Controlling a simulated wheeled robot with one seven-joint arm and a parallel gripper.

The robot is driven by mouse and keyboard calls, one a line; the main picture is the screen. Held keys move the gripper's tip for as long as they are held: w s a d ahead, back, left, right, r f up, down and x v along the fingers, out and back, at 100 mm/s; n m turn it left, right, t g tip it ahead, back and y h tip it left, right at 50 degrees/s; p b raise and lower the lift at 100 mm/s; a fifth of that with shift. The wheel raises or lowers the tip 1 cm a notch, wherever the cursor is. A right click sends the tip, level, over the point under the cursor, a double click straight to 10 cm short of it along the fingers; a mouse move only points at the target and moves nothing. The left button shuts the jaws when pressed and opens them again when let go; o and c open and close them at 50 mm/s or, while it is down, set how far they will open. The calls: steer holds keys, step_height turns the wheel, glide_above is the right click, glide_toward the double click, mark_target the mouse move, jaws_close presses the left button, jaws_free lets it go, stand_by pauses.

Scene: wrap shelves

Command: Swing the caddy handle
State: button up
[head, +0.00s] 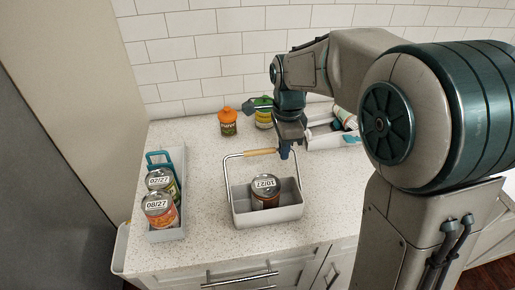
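The caddy (267,217) is a light grey open box on the counter, in the middle of the head view. Its wire handle (229,178) stands raised over the box, with a wooden grip (261,152) across the top. One can (265,189) with a date label stands inside the caddy. My gripper (285,153) points down at the right end of the wooden grip. I cannot tell whether it touches the handle. Its fingers are small and dark here, and their opening does not show.
A narrow grey bin (167,234) with two labelled cans and a teal item stands to the left. An orange-lidded jar (227,121) and a green-yellow container (263,113) stand at the back wall. A white tray (325,141) with items lies behind right. Counter between bin and caddy is clear.

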steer(key=shift+s+d+r, duration=0.1)
steer(key=shift+s+r, duration=0.2)
steer(key=shift+r, duration=0.05)
steer(key=shift+s+r, duration=0.1)
steer(key=shift+s+d+r+p, duration=0.15)
steer(key=shift+s+r+p, duration=0.25)
steer(key=shift+s, duration=0.15)
steer(key=shift+s+d+r+p, duration=0.15)
steer(key=shift+s+r+p, duration=0.15)
steer(key=shift+s, duration=0.25)
steer(key=shift+s+r, duration=0.1)
steer(key=shift+s+d+r, duration=0.25)
steer(key=shift+s+r, duration=0.05)
steer(key=shift+s, duration=0.35)
steer(key=shift+s+d+r, duration=0.2)
steer(key=shift+s+r, duration=0.05)
steer(key=shift+s, duration=0.4)
